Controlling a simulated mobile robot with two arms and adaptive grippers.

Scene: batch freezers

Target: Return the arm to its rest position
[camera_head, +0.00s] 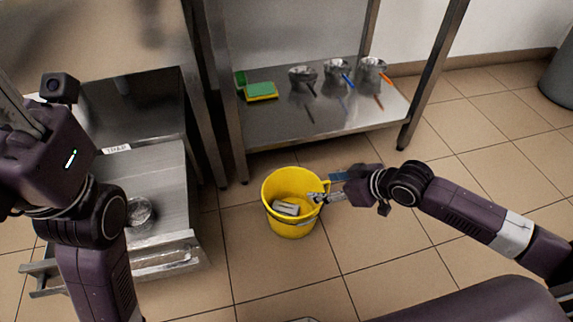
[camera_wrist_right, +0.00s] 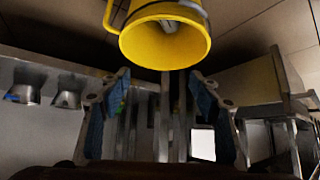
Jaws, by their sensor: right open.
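My right gripper (camera_head: 318,197) reaches in from the right, with its fingertips at the right rim of a yellow bucket (camera_head: 290,228) on the floor. Its jaws are open; in the right wrist view the two fingers (camera_wrist_right: 163,85) stand wide apart with nothing between them. The bucket's mouth (camera_wrist_right: 165,38) shows beyond the fingertips there. A small grey-white object (camera_head: 287,208) lies inside the bucket. My left arm is raised at the left; only part of its gripper end (camera_head: 20,112) shows, and its jaws cannot be made out.
A steel shelf (camera_head: 330,112) behind the bucket holds a green-yellow sponge (camera_head: 261,91) and several metal cups with coloured handles (camera_head: 338,72). A steel drawer (camera_head: 160,200) with a round metal item (camera_head: 138,211) sticks out at left. Tiled floor is clear at right.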

